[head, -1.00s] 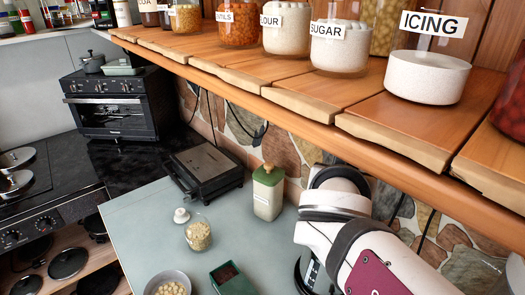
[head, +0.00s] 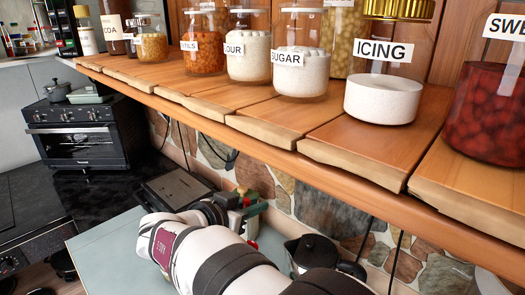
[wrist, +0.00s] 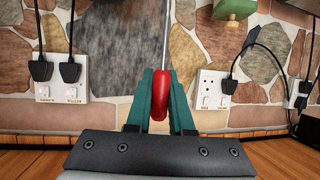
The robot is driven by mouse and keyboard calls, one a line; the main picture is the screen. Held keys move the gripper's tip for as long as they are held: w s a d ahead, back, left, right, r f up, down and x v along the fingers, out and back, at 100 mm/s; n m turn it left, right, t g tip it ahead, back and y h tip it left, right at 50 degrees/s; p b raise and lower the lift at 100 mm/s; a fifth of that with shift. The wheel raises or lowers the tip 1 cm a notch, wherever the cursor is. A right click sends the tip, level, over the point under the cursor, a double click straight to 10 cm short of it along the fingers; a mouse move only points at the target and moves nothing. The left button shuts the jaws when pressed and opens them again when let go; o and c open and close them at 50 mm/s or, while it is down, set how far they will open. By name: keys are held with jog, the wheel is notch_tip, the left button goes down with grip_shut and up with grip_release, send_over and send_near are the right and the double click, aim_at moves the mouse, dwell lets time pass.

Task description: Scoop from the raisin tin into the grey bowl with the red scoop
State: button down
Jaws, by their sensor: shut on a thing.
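In the wrist view, my gripper (wrist: 159,78) has its green fingers shut on the red handle of the scoop (wrist: 160,92). A thin metal shaft runs from the handle to the top edge of that picture. The scoop's bowl is out of the frame, so I cannot tell whether it carries raisins. In the head view, my gripper (head: 250,212) is beyond my white arm, above the far part of the pale counter, with a bit of red at it. The raisin tin and the grey bowl do not show in either current view.
A wooden shelf (head: 290,150) with labelled jars runs above the counter (head: 95,245). A green lid with a wooden knob (wrist: 235,8) shows close by in the wrist view. Wall sockets (wrist: 213,88) with plugs and cables line the stone wall. A black kettle (head: 312,252) stands right of my arm.

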jog(key=s+a+f+m+g+h, duration=0.2)
jog(key=s+a+f, duration=0.1)
jog(key=a+f, duration=0.85)
notch_tip(320, 180, down, 9)
jog(key=shift+w+f, duration=0.15)
jog(key=shift+w, duration=0.1)
dwell(0.4)
notch_tip(320, 180, up, 8)
dwell(0.7)
jog(key=s+a+n+t+y, duration=0.1)
jog(key=s+a, duration=0.1)
jog(key=a, duration=0.6)
jog(key=s+a+f+n+t+y, duration=0.1)
jog(key=s+a, duration=0.2)
jog(key=a, duration=0.5)
jog(key=shift+a+f+n+t+y, duration=0.3)
jog(key=shift+n, duration=0.1)
